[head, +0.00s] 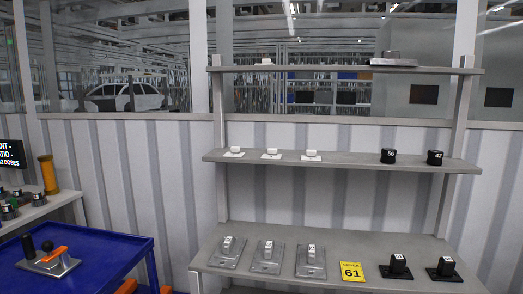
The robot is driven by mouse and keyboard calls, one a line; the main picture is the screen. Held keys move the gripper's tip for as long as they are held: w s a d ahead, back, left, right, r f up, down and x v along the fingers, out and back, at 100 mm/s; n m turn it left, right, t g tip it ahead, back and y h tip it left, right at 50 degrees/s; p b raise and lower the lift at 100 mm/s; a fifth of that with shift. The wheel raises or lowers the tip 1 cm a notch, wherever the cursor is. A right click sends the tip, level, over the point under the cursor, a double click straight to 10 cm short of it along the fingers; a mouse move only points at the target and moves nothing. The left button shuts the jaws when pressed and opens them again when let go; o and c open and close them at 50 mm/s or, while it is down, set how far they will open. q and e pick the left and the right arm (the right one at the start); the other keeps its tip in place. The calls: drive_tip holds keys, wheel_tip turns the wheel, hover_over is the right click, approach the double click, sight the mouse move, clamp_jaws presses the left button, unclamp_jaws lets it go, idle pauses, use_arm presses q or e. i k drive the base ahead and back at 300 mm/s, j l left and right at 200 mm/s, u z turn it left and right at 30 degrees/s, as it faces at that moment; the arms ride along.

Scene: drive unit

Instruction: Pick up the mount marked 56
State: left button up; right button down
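Two black blocks with white number labels stand at the right of the middle shelf (340,161). The left block (388,156) has a small label that looks like 56, though it is hard to read. The right block (435,158) has a label that looks like 42. Two black mounts with flat bases, a left one (397,269) and a right one (444,271), stand on the bottom shelf; their labels are too small to read. Neither of my grippers is in view.
Several metal brackets (268,255) and a yellow card marked 61 (351,272) lie on the bottom shelf (230,270). Small white parts (272,154) sit on the middle shelf. A blue cart (110,262) with an orange-handled piece (48,260) stands at left.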

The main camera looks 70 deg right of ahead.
sight(388, 155)
drive_tip(key=z, duration=3.35)
